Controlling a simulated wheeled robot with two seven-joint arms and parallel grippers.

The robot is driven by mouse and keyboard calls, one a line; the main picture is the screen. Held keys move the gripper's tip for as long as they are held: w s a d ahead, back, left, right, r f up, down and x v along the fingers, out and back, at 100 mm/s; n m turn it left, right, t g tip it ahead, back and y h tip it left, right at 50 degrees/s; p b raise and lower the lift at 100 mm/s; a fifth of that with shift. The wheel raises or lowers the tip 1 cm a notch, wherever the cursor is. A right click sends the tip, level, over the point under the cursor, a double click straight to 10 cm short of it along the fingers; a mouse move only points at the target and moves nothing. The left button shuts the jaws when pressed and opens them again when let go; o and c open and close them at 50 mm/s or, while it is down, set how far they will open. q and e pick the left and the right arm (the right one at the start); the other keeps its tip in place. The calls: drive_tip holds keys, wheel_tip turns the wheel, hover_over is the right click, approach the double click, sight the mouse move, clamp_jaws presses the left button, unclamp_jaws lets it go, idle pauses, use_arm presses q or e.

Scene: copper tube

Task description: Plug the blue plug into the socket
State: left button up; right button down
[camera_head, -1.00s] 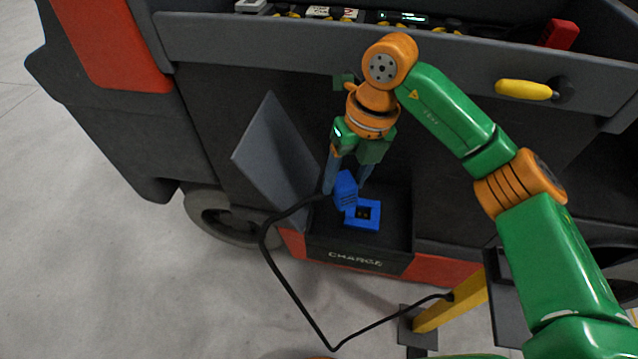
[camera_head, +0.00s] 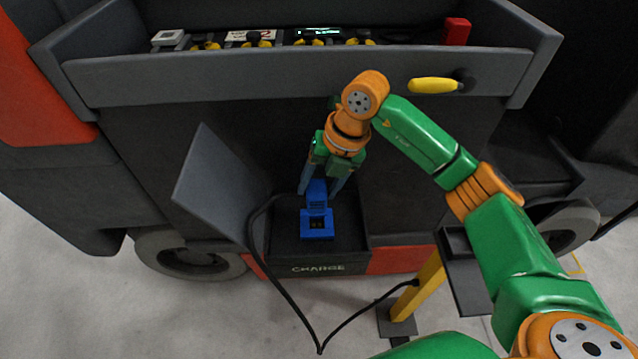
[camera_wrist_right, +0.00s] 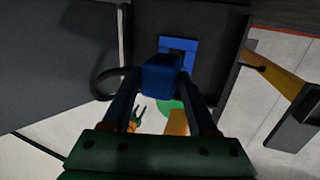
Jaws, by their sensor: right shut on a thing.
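The blue plug (camera_head: 316,193) is between the fingers of my right gripper (camera_head: 323,190), which is shut on it. A black cable runs from the plug. The blue socket (camera_head: 317,231) sits in the dark recess marked CHARGE, right below the plug in the head view. In the right wrist view the plug (camera_wrist_right: 162,74) covers part of the socket (camera_wrist_right: 180,46), and my right gripper's fingers (camera_wrist_right: 163,85) stand on either side of the plug. I cannot tell whether plug and socket touch.
A grey flap (camera_head: 213,180) stands open left of the recess. The black cable (camera_head: 290,300) loops down to a yellow post (camera_head: 428,285) at right. A dark tray with a yellow handle (camera_head: 436,85) lies above. Light floor shows at the lower left.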

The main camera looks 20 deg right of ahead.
sight(320, 206)
drive_tip(key=shift+f+b, duration=2)
drive_tip(key=shift+f, duration=0.6)
drive_tip(key=shift+r+p, duration=0.1)
drive_tip(key=shift+p, duration=0.35)
drive_tip(key=shift+f+b, duration=0.65)
drive_tip(key=shift+f, duration=0.15)
drive_tip(key=shift+c, duration=2)
unclamp_jaws()
drive_tip(key=shift+s, duration=0.1)
drive_tip(key=o, duration=0.3)
